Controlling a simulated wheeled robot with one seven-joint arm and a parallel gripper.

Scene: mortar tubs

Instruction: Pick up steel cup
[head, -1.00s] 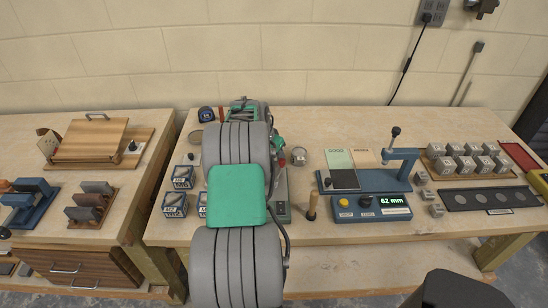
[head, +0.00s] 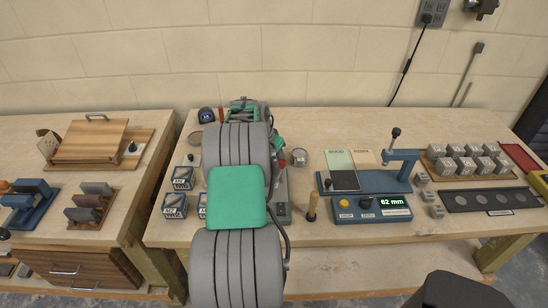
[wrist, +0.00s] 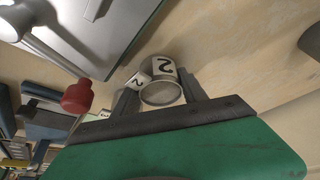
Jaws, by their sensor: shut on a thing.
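In the wrist view a small round steel cup (wrist: 162,94), with a pale side marked with a dark "2", sits between the two dark fingers of my gripper (wrist: 159,91). The fingers are closed against its sides. A second pale piece with a similar mark shows just left of it, partly covered by the cup. In the head view my own arm hides the gripper and whatever it holds. A round metal container (head: 301,157) stands on the bench right of the arm; I cannot tell whether it is the same cup.
A red knob (wrist: 77,97) on a metal lever is close left of the gripper in the wrist view. Small labelled boxes (head: 175,205) stand left of the arm.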

